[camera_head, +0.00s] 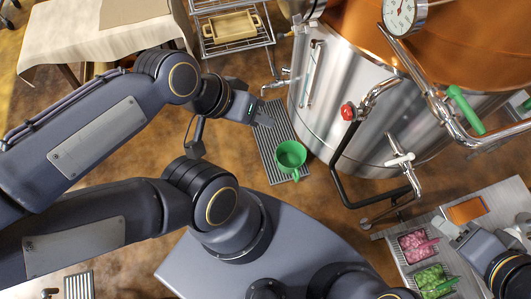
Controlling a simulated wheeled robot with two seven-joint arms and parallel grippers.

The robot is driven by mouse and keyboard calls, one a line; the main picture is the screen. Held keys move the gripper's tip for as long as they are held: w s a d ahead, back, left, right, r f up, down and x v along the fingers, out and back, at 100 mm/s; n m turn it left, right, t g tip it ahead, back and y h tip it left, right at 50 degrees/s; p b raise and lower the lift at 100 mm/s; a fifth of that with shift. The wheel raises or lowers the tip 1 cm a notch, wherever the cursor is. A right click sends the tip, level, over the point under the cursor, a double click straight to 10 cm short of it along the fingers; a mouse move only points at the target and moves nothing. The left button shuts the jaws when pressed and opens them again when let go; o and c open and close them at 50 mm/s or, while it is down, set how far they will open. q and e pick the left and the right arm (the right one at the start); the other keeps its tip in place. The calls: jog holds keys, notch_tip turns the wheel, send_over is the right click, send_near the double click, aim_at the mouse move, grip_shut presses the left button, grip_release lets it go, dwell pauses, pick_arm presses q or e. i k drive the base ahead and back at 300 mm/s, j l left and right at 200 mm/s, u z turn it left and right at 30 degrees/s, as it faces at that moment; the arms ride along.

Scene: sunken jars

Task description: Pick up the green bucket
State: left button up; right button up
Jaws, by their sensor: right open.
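The green bucket (290,156) stands upright on a grey ribbed grate (267,145) on the floor, near the foot of the steel tank. Its open top faces up, and a small handle or lip shows at its lower edge. My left gripper (265,113) is above and to the left of the bucket, apart from it, with nothing visible in it. Its fingers are too small to tell how far apart they are. My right gripper (449,229) is open at the lower right, over the side table and far from the bucket.
A large steel and copper tank (345,110) with pipes, a red-knobbed valve (348,111) and a gauge (402,14) stands right of the bucket. A side table (494,203) holds pink and green filled bins and an orange item (466,210). A wire rack (237,45) stands behind.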

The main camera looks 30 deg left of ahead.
aim_at(290, 154)
jog(key=k+u, duration=0.2)
jog(key=u, duration=0.15)
jog(key=k+u, duration=0.35)
jog(key=i+j+z, duration=0.45)
jog(key=i+j, duration=0.2)
jog(key=i+j+z, duration=0.2)
jog(key=j, duration=0.25)
jog(key=i+j+z, duration=0.25)
jog(key=i+j, duration=0.1)
jog(key=j, duration=0.1)
